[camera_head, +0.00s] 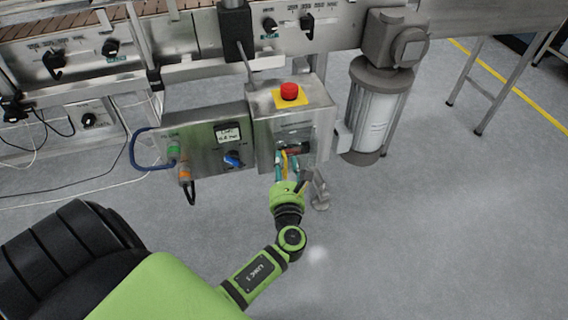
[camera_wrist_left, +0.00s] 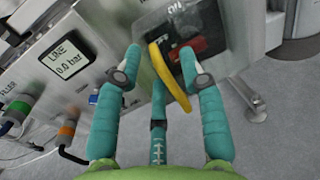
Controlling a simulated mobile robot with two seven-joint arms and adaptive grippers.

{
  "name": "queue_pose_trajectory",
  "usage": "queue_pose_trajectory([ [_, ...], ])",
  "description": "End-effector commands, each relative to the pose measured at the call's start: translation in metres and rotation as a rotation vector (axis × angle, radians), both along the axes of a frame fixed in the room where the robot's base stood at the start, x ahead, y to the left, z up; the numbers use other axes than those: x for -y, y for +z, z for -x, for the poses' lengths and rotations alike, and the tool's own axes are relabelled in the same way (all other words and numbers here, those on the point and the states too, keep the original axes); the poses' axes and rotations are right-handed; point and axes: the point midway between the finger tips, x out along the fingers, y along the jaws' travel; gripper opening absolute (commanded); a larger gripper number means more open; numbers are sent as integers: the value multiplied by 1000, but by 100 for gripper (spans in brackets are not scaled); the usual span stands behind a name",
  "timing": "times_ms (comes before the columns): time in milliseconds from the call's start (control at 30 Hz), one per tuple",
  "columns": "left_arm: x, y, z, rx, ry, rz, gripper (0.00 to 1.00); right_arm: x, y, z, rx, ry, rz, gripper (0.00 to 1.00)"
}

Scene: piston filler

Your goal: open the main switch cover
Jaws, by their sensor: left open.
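The main switch cover (camera_wrist_left: 213,22) looks like a see-through panel on the front of the steel control box (camera_head: 262,134). Behind or beside it are a dark and red switch (camera_wrist_left: 190,46) and a curved yellow strip (camera_wrist_left: 172,80). Whether the strip belongs to the cover I cannot tell. The cover looks closed, though its edges are unclear. My left gripper (camera_head: 285,162), with teal fingers, is in front of the box's lower front. In the left wrist view its fingers (camera_wrist_left: 160,62) are spread, with the yellow strip between them. Contact cannot be told. My right gripper is not in view.
A red emergency button (camera_head: 289,92) on a yellow plate tops the box. Left of it is a panel with a display (camera_head: 227,133) and blue knob (camera_head: 233,160). A motor cylinder (camera_head: 373,112) stands to the right. The floor in front is clear.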

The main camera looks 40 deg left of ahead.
Motion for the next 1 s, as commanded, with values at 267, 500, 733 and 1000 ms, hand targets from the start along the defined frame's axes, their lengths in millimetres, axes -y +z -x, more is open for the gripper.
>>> queue_pose_trajectory([
  [267,-6,0,-7,0,0,1,40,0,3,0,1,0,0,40],
  [500,-5,0,-7,-1,-1,2,0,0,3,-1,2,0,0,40],
  [733,-3,-2,-7,-4,-4,4,0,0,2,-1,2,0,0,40],
  [1000,12,-5,-13,-8,45,11,0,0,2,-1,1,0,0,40],
])
